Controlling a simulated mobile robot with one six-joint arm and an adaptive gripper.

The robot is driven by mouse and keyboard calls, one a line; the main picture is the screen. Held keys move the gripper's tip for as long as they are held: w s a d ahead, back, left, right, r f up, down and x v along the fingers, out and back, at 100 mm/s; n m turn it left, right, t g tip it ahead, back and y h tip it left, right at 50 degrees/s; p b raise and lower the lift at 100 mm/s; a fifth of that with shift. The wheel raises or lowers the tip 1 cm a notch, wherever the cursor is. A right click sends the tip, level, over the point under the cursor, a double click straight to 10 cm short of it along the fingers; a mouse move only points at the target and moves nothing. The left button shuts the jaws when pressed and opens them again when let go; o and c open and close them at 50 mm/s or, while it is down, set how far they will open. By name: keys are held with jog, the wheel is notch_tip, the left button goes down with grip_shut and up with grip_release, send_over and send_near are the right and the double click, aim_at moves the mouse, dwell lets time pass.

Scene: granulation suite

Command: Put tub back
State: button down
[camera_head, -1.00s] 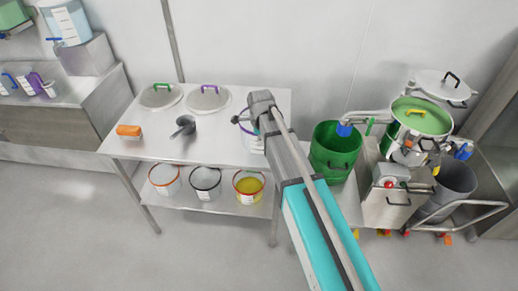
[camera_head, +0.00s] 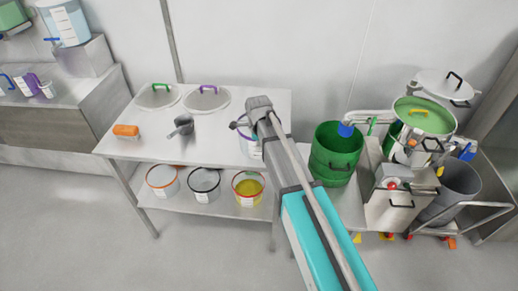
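A white tub with a purple rim (camera_head: 246,148) is at the right part of the steel table top (camera_head: 225,138), partly hidden behind my arm. My gripper (camera_head: 246,122) is at the tub's upper rim. The wrist and arm cover the fingers, so I cannot see whether they are closed on it, nor whether the tub's base touches the table. On the lower shelf (camera_head: 222,207) stand three more tubs: one with an orange rim (camera_head: 163,181), one with a black rim (camera_head: 204,185) and one with yellow contents (camera_head: 248,188).
Two clear lids (camera_head: 207,98) with green and purple handles, a grey scoop (camera_head: 182,126) and an orange-topped brush (camera_head: 126,131) lie on the table. Right of my arm are a green bin (camera_head: 336,150), a machine with a green-filled bowl (camera_head: 425,115) and a grey bucket (camera_head: 458,187) on a cart.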

jog(key=shift+f, duration=0.15)
jog(key=c, duration=0.8)
grip_release()
notch_tip(320, 180, up, 12)
jog(key=p, duration=1.2)
jog(key=shift+s, duration=0.4)
dwell(0.4)
jog(key=s+d+n, duration=0.8)
jog(key=d+n, duration=0.1)
jog(key=d, duration=0.2)
jog(key=s+d+n, duration=0.9)
jog(key=d, duration=0.2)
jog(key=shift+s+d+g, duration=0.15)
jog(key=shift+d+g, duration=0.2)
jog(key=shift+g, duration=0.05)
